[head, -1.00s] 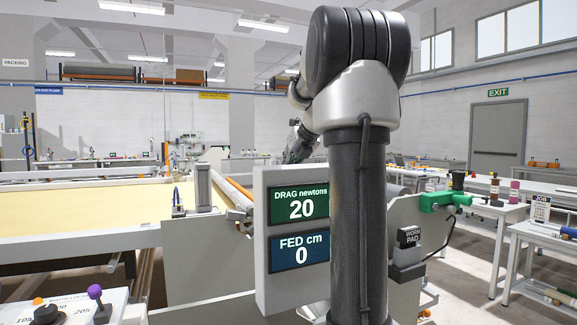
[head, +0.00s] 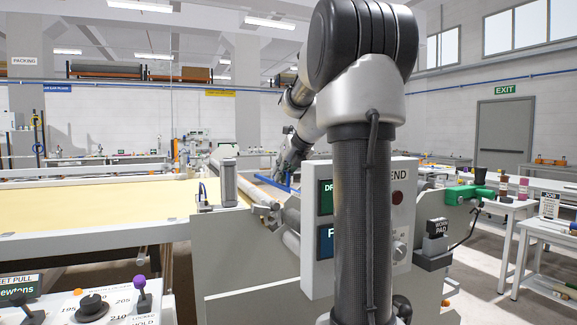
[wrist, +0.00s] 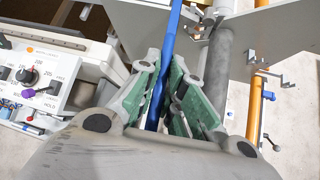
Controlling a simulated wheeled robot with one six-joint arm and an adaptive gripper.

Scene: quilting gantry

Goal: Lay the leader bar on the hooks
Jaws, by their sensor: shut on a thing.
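The leader bar looks like the long blue bar (wrist: 171,38) in the wrist view. My gripper (wrist: 170,85) is shut on it, with green-lined fingers on both sides. The bar runs up out of the wrist picture. A short blue stretch of it (head: 274,183) shows in the head view, next to my gripper (head: 287,172), beyond the near end of the machine. Small grey hook-like brackets (wrist: 257,56) stand at the right of the wrist view, apart from the bar. I cannot tell for sure that they are the hooks.
A grey roller (wrist: 218,65) and an orange bar (wrist: 254,112) lie right of the blue bar. A control panel (wrist: 40,85) with a dial and purple knob is at left. The display box (head: 345,210) stands partly behind my arm. Cream fabric (head: 95,203) spreads left.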

